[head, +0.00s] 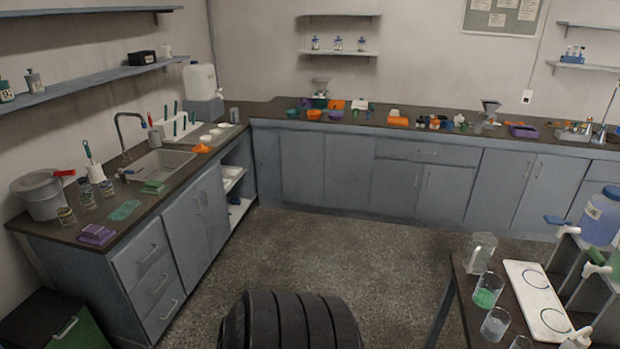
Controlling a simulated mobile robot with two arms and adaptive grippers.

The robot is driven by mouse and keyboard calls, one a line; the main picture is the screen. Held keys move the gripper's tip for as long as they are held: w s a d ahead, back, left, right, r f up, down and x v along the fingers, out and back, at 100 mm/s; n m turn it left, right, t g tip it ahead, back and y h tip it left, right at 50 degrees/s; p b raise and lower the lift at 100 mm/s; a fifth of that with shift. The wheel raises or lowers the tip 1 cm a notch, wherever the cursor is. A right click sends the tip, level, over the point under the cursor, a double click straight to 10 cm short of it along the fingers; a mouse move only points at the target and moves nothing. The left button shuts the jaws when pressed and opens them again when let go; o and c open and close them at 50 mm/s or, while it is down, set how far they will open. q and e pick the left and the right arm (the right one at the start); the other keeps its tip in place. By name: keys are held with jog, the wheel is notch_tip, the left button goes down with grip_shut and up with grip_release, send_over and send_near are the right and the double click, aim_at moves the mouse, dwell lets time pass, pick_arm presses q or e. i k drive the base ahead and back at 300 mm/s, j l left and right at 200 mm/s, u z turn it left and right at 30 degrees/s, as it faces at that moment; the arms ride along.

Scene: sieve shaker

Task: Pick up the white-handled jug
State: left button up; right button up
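A clear glass jug (480,254) stands upright near the back edge of the dark table (457,294) at the lower right. A pale loop at its left side looks like its handle; it is too small to tell its colour surely. A glass beaker with green contents (488,291) stands just in front of the jug. Neither of my grippers shows in the head view, so nothing is seen touching the jug.
On the same table are another glass beaker (495,324), a white board with ringed marks (526,280) and a raised stand with a blue container (602,216). Cluttered counters line the left and back walls. The speckled floor (330,248) between is clear.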

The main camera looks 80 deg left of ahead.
aim_at(482, 249)
jog(key=u, duration=1.45)
